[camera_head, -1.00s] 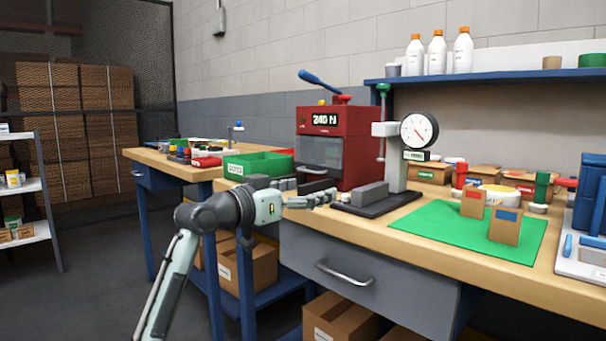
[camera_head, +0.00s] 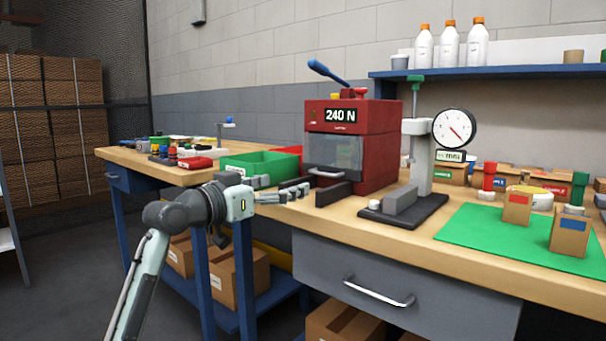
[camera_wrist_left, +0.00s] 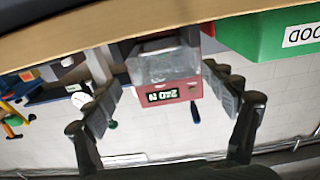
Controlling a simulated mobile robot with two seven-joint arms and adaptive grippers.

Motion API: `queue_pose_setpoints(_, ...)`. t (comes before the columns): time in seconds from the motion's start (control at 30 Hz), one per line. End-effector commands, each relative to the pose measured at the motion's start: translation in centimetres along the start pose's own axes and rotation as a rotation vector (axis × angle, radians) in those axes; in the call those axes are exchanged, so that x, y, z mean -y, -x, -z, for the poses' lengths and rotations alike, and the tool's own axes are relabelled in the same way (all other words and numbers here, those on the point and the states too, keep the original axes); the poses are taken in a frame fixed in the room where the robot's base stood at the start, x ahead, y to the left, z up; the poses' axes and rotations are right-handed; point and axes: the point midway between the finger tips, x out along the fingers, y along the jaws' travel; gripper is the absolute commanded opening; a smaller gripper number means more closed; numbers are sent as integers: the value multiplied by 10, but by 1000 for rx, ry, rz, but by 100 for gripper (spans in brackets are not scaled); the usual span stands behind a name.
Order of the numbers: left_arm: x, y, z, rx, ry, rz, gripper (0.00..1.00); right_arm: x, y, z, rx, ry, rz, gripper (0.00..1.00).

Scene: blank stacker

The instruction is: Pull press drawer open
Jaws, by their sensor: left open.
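The red press (camera_head: 382,145) stands on the wooden workbench with a "240 N" display. Its clear-fronted drawer (camera_head: 333,152) faces me and looks shut, with a light bar handle (camera_head: 326,173) low on its front. My left gripper (camera_head: 285,187) is open and empty, a little in front and to the left of the drawer, apart from the handle. In the left wrist view, the press (camera_wrist_left: 180,92) appears upside down between the spread fingers (camera_wrist_left: 163,80), with the clear drawer front (camera_wrist_left: 165,64) facing the camera. My right gripper is out of view.
A green bin (camera_head: 262,164) sits left of the press. A gauge stand (camera_head: 420,165) with a dark base stands close on its right. Dark blocks (camera_head: 333,193) lie before the press. A grey bench drawer (camera_head: 345,275) is below. A green mat (camera_head: 480,235) lies right.

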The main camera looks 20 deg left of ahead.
Motion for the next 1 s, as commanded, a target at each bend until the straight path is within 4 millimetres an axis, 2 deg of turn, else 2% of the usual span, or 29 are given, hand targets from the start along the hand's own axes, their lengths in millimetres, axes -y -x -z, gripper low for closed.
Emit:
queue_pose_setpoints(0.13, 0, -5, 0, -1, 1, -1, 84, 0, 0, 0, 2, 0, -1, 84)
queue_pose_setpoints(0.27, 0, -22, 1, -2, 4, -2, 84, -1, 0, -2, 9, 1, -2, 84)
queue_pose_setpoints(0.5, -1, -70, 1, -1, 3, -2, 84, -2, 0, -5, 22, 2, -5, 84)
queue_pose_setpoints(0.7, 0, -103, 0, 0, 4, -1, 84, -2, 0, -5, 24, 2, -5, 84)
queue_pose_setpoints(0.83, -1, -115, 0, 0, 1, -1, 84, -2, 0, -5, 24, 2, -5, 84)
queue_pose_setpoints(1.0, -1, -120, 0, 0, 1, -1, 84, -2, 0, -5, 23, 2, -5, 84)
